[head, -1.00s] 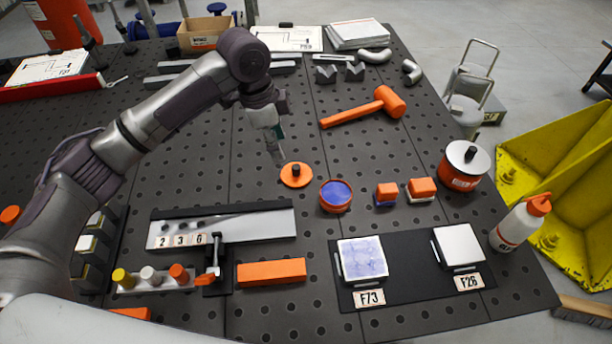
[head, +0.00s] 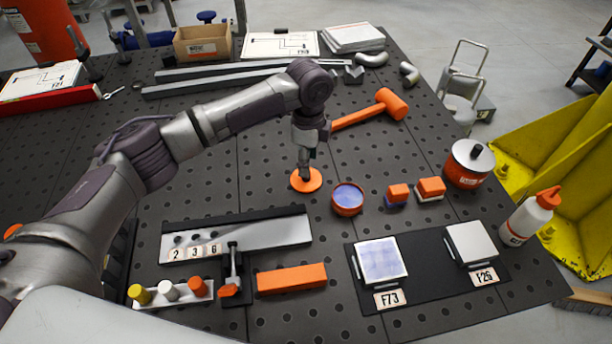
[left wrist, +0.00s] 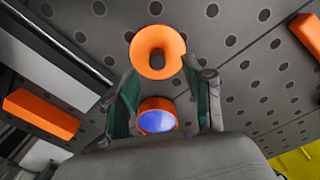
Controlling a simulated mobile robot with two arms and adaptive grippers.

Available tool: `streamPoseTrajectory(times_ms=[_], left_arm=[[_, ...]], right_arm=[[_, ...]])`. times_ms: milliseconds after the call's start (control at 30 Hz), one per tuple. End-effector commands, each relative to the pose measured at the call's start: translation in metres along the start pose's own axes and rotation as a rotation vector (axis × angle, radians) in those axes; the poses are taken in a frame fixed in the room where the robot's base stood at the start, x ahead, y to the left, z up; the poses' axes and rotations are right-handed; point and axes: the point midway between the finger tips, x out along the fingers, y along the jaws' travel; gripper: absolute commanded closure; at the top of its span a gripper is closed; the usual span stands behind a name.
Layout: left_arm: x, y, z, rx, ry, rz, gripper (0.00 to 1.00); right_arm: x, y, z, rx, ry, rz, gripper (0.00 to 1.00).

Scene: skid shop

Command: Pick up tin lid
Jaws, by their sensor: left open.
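The tin lid is an orange disc (head: 313,184) lying flat on the dark perforated table. In the head view my left gripper (head: 305,170) points down over it and hides its knob. In the left wrist view the lid (left wrist: 145,62) lies just beyond the fingertips. My left gripper (left wrist: 164,72) is open there, its two fingers apart; whether they touch the lid I cannot tell. An open orange tin with blue contents (head: 347,197) stands to the right of the lid, and it also shows in the left wrist view (left wrist: 157,121). My right gripper is not in view.
Small orange-topped blocks (head: 430,187) and an orange pot (head: 469,165) stand to the right. An orange mallet (head: 388,104) lies behind. In front are an orange bar (head: 292,279), a numbered metal plate (head: 265,235) and a black mat (head: 430,285).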

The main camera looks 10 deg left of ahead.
Motion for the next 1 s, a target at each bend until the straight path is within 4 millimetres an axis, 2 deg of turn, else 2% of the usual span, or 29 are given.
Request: streamPoseTrajectory(times_ms=[133, 300, 567, 867, 900, 1000], left_arm=[[0.021, 0.004, 0.003, 0.000, -0.003, 0.004, 0.48], [0.041, 0.003, 0.002, -0.001, -0.001, 0.002, 0.48], [0.045, 0.003, 0.002, 0.000, 0.000, 0.000, 0.48], [0.045, 0.003, 0.002, 0.000, -0.001, 0.001, 0.97], [0.045, 0.003, 0.002, -0.001, -0.001, 0.001, 1.00], [0.045, 0.003, 0.002, -0.001, -0.001, 0.001, 1.00]], right_arm=[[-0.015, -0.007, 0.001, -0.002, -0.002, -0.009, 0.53], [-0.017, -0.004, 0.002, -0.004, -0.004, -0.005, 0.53], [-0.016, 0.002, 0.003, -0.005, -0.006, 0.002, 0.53], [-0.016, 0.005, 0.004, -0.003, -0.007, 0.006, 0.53], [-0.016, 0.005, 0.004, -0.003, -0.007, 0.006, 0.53], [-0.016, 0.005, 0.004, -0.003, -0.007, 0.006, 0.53]])
